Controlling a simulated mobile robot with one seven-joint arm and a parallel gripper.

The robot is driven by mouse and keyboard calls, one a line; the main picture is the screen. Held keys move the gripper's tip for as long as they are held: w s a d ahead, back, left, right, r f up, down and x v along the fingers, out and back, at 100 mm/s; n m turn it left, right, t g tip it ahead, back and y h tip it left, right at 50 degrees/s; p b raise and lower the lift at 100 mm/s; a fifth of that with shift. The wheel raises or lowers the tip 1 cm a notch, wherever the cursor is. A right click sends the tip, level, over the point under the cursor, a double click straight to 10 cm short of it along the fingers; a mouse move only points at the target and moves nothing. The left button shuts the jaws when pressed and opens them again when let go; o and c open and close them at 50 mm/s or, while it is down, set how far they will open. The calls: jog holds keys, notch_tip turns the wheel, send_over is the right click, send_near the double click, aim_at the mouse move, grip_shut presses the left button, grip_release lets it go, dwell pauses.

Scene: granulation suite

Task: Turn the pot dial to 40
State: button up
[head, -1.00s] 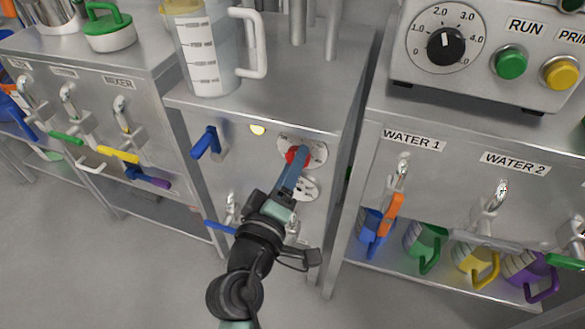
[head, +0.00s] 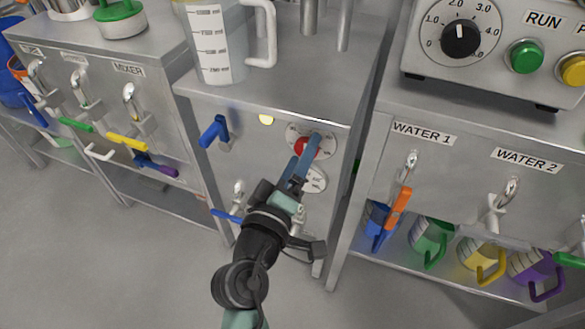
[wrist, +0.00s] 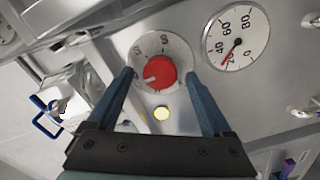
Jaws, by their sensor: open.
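The pot dial is a red knob (head: 304,147) on a round pale scale plate on the front of the middle steel cabinet. In the wrist view the red knob (wrist: 162,71) has a white pointer aimed left and slightly down; the scale figures around it are too small to read surely. My gripper (wrist: 159,75) is open, with one blue finger on each side of the knob in that view. Whether the fingers touch it I cannot tell. In the head view my gripper (head: 308,150) reaches up to the dial and partly covers it.
A gauge (wrist: 236,40) beside the dial has a red needle near 20. A yellow lamp (head: 266,119) and a blue-handled valve (head: 214,131) are left of the dial. A measuring jug (head: 217,45) stands on the cabinet. A control box (head: 490,55) is at right.

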jog(key=p+v, duration=0.1)
jog(key=v, duration=1.1)
jog(key=shift+s, duration=0.35)
jog(key=shift+a+r, duration=0.1)
jog(key=shift+a, duration=0.05)
